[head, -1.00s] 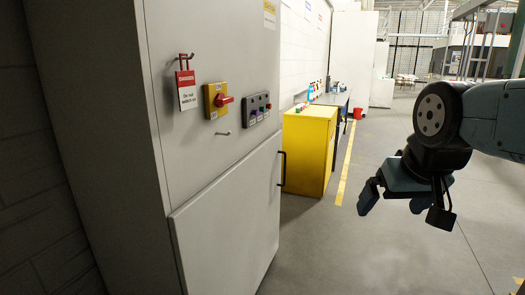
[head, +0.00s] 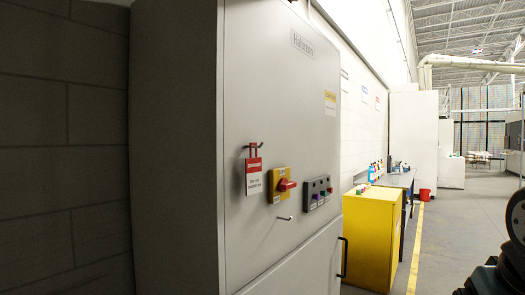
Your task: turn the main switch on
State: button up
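The main switch (head: 287,185) has a red handle on a yellow plate on the front of a tall grey cabinet (head: 270,110). Its handle sticks out to the right. A red lockout hasp with a red and white danger tag (head: 254,179) hangs from a hook to its left, apart from the switch plate. My gripper (head: 478,286) shows only in part at the bottom right edge, well away from the cabinet. Its fingertips are mostly cut off, so I cannot tell whether it is open or shut.
A yellow cabinet (head: 369,243) and a bench (head: 398,180) stand beyond. The floor (head: 447,225) to the right is clear.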

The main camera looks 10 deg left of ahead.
aim_at(284, 185)
jog(key=z, duration=1.2)
jog(key=k, duration=1)
jog(key=u, duration=1.1)
jog(key=i, duration=1)
